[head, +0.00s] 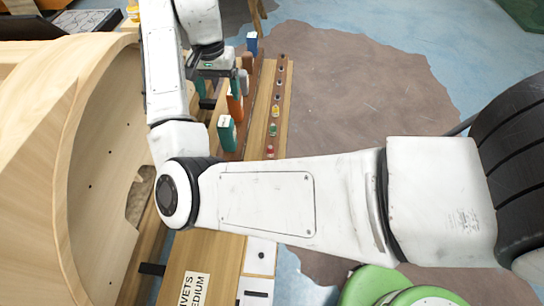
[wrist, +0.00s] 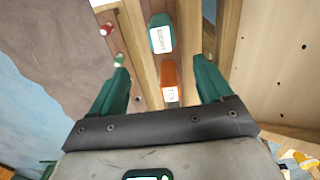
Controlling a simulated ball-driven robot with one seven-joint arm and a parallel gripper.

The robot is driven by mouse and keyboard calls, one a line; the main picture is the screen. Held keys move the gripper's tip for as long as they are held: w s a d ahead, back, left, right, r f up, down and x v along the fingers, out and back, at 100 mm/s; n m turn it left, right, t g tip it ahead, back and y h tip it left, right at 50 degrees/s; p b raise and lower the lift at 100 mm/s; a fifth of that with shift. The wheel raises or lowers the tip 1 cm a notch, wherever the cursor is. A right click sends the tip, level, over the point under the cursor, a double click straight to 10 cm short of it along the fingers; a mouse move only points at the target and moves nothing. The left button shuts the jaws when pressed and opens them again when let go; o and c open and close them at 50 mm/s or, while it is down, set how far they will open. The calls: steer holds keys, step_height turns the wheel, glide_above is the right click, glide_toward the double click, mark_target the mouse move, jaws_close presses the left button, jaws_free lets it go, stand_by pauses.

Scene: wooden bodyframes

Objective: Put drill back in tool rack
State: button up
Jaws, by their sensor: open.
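No drill can be made out for certain in either view. The wooden tool rack (head: 283,112) runs beside the curved wooden frame, and its planks also show in the wrist view (wrist: 137,30). A teal box (head: 227,134) and an orange container (head: 235,108) stand along it. In the wrist view the teal box (wrist: 160,38) is beyond my fingertips and the orange container (wrist: 170,80) shows between the fingers, with no visible grip on it. My gripper (wrist: 162,66) is open; in the head view it (head: 212,84) is partly hidden by my arm.
A large curved wooden frame (head: 100,165) stands close on the left. Small yellow (head: 275,111), green (head: 273,129) and red (head: 270,152) handles sit in the rack's strip. A blue box (head: 252,42) stands farther along. Floor (head: 350,90) to the right is clear.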

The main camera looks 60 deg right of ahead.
steer(key=s+d+f+n+h, duration=0.2)
steer(key=s+f+n+h, duration=0.3)
steer(key=s+f, duration=0.45)
steer(key=s+a+f+n+y, duration=0.2)
steer(key=s+a+f+n, duration=0.2)
steer(key=s+a, duration=0.4)
steer(key=s+a+f+n+t+y, duration=0.1)
steer(key=s+a+f+n+y, duration=0.2)
steer(key=s+a, duration=0.5)
step_height(320, 180, down, 3)
steer(key=shift+s+a+r+n, duration=0.1)
steer(key=shift+s+a+n, duration=0.25)
steer(key=shift+a+n, duration=0.35)
